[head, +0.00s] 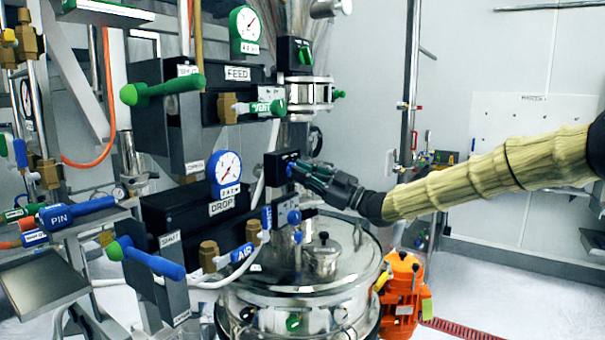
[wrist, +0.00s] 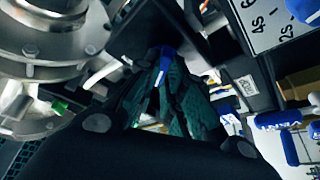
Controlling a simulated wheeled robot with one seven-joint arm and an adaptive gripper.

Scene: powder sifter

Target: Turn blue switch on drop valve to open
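The drop valve's black switch box (head: 276,166) is on the metal column in the middle of the head view, just right of the DROP gauge. Its blue switch (head: 290,169) is mostly hidden by my gripper (head: 298,171), which reaches in from the right. In the wrist view the blue switch (wrist: 166,62) stands between the dark green finger pads of my gripper (wrist: 166,75). The fingers come close together at the tips and look closed on the switch. The switch's exact angle and its markings are too small to read.
Above is the FEED panel (head: 236,73) with a green handle (head: 165,89); its green switch (head: 305,56) sits higher on the column. A steel vessel (head: 300,280) is below, an orange motor (head: 402,285) right.

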